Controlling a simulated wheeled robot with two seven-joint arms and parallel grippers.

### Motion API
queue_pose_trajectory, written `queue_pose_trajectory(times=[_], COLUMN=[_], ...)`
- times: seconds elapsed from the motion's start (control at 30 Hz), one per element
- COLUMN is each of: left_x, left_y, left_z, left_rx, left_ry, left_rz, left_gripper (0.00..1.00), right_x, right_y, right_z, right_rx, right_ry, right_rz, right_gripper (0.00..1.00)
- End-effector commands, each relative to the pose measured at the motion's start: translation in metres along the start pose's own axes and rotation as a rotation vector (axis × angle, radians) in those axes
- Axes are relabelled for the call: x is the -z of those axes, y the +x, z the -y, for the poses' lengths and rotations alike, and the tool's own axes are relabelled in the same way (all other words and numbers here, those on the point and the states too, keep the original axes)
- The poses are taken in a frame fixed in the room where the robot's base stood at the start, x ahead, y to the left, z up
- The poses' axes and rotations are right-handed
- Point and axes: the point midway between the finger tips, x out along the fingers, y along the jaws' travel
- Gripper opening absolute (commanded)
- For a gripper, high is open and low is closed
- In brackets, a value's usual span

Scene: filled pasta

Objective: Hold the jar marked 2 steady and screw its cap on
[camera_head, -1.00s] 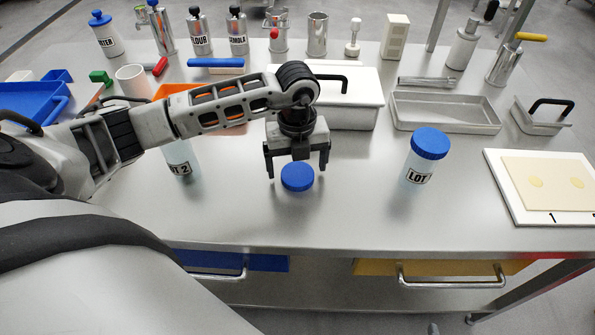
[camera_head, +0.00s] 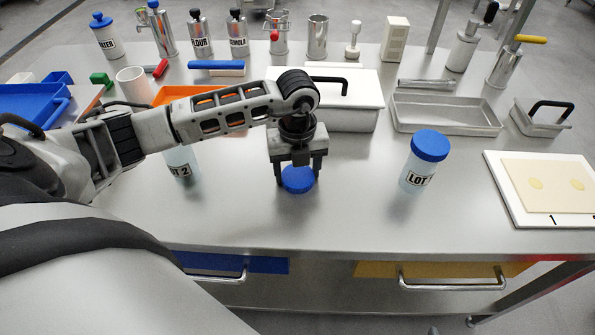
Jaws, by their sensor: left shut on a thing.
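The jar marked 2 (camera_head: 182,164) stands upright on the left of the table, partly hidden behind my left arm, with its top out of sight. A loose blue cap (camera_head: 298,180) lies on the table to the right of it. My left gripper (camera_head: 298,178) points down over this cap and is shut on it, one finger at each side. My right gripper is not in view. A second jar marked LOT (camera_head: 417,176), its digit not readable, stands upright at the right with a blue cap (camera_head: 430,145) on it.
A white board (camera_head: 504,205) with a pasta sheet lies at the right. A white lidded box (camera_head: 350,112) and a metal tray (camera_head: 445,114) stand behind the gripper. Bottles and tools line the back. The table front is clear around the cap.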

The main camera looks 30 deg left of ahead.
Motion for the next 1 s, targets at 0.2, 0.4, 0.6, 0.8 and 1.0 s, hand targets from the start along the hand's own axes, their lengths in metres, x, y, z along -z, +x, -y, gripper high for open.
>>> queue_pose_trajectory(times=[0.2,0.4,0.6,0.8,1.0], left_x=[-0.001,0.012,0.052,0.102,0.130], left_y=[-0.012,-0.045,-0.094,-0.113,-0.127], left_z=[0.000,0.002,0.003,0.005,0.005], left_rx=[0.002,0.005,0.006,0.005,0.002], left_ry=[0.000,0.006,0.008,0.008,0.004], left_rz=[0.002,0.002,0.005,0.002,0.002], left_gripper=[0.38,0.38,0.38,0.38,0.38], right_x=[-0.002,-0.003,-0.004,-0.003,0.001], right_y=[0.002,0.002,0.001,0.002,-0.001], right_z=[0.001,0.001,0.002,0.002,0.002], right_rx=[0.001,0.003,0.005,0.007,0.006], right_ry=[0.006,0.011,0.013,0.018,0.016], right_rz=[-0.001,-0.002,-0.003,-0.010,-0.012], right_gripper=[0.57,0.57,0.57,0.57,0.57])
